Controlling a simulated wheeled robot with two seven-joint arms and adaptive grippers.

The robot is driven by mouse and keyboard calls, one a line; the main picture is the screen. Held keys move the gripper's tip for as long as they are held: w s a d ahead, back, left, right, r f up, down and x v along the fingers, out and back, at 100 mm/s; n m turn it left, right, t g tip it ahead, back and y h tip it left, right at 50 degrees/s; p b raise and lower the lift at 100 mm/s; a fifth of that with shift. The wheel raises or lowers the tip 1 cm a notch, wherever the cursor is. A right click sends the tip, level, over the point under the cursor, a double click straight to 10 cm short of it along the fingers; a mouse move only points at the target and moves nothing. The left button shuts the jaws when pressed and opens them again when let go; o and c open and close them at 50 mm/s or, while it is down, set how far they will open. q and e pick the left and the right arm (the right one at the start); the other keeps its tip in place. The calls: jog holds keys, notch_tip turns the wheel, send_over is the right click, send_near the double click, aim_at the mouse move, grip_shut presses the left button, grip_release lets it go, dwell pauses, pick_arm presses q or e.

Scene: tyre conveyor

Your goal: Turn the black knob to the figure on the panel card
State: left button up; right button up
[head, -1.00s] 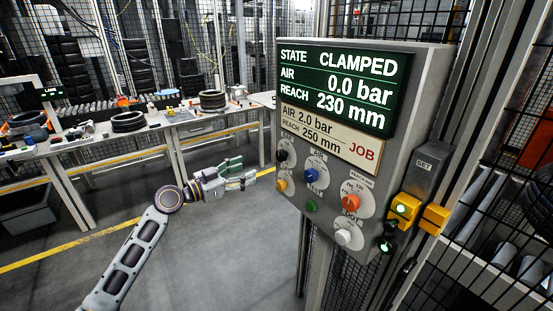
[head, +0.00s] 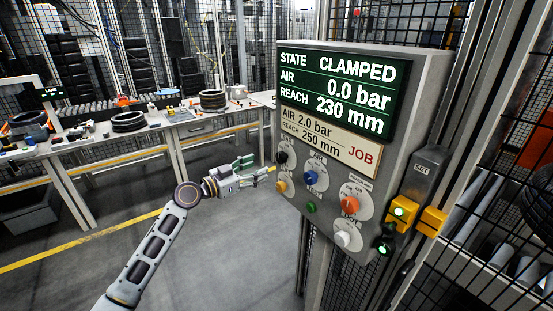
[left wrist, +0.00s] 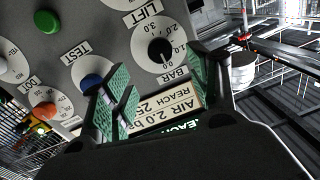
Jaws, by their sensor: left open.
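The black knob (head: 282,157) is at the upper left of the controls on the grey panel. In the left wrist view the black knob (left wrist: 160,50) sits on a white round dial lettered BAR, just beyond my fingers. The card (head: 330,136) reads AIR 2.0 bar, REACH 250 mm, JOB. The screen (head: 340,88) reads CLAMPED, AIR 0.0 bar, REACH 230 mm. My left gripper (head: 258,167) is open just left of the panel, its green-padded fingers (left wrist: 165,88) spread and empty, apart from the knob. My right gripper is not in view.
Close by on the panel are a blue knob (head: 311,178), an orange knob (head: 350,205), a white knob (head: 343,238) and a green button (head: 311,207).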

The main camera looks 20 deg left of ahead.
aim_at(279, 159)
pick_arm(q)
jog(key=p+x, duration=0.2)
jog(key=x, duration=0.5)
jog(key=shift+w+d+r, duration=0.15)
jog(key=shift+w, duration=0.05)
jog(key=shift+p+x, duration=0.3)
jog(key=shift+x, duration=0.6)
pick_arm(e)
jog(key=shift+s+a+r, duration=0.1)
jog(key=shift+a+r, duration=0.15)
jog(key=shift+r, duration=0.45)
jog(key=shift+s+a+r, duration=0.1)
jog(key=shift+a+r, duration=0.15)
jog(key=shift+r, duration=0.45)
pick_arm(q)
jog(key=shift+c, duration=0.3)
jog(key=c, duration=0.7)
jog(key=shift+c, duration=1.4)
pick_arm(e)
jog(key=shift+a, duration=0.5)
